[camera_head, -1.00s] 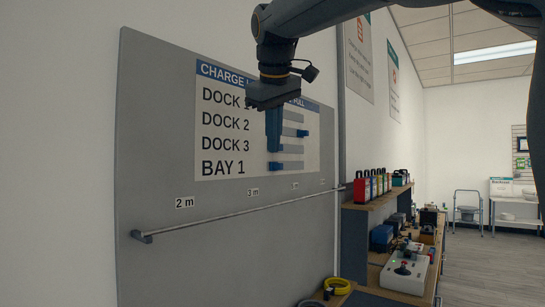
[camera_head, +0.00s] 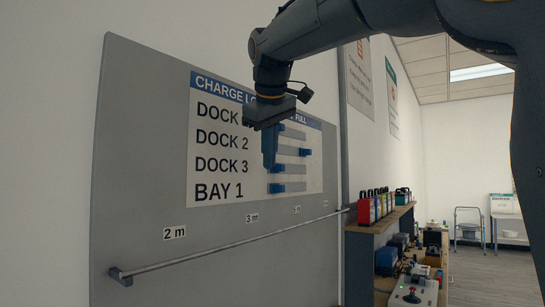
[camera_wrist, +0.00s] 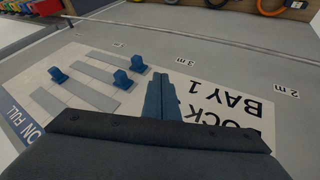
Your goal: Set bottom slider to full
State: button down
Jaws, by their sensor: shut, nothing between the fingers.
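The grey charge board (camera_head: 140,130) carries horizontal slider tracks with blue knobs, labelled DOCK rows and BAY 1. The bottom slider's blue knob (camera_head: 276,188) is at the left end of the BAY 1 track (camera_head: 296,187). In the wrist view, which shows the board upside down, this knob (camera_wrist: 138,64) is just left of my fingertips. The DOCK 3 knob (camera_head: 278,167) is also near its left end; the DOCK 2 knob (camera_head: 305,152) is farther right. My gripper (camera_head: 269,166) is shut and empty, left of the lower knobs. I cannot tell whether it touches the board.
A metal rail (camera_head: 235,234) runs across the board below the sliders. A wooden shelf unit (camera_head: 362,225) with colored battery packs (camera_head: 374,206) stands to the right. My arm and gripper partly cover the upper rows.

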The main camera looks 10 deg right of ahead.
aim_at(278, 179)
jog(key=w+d+f+p, duration=0.1)
jog(key=w+f, duration=0.1)
jog(key=w+d+f+p, duration=0.1)
jog(key=w+f, duration=0.1)
jog(key=w+d+f+p, duration=0.1)
jog(key=w+f, duration=0.1)
jog(key=w, duration=0.1)
jog(key=shift+w+d, duration=0.1)
jog(key=shift+d, duration=0.25)
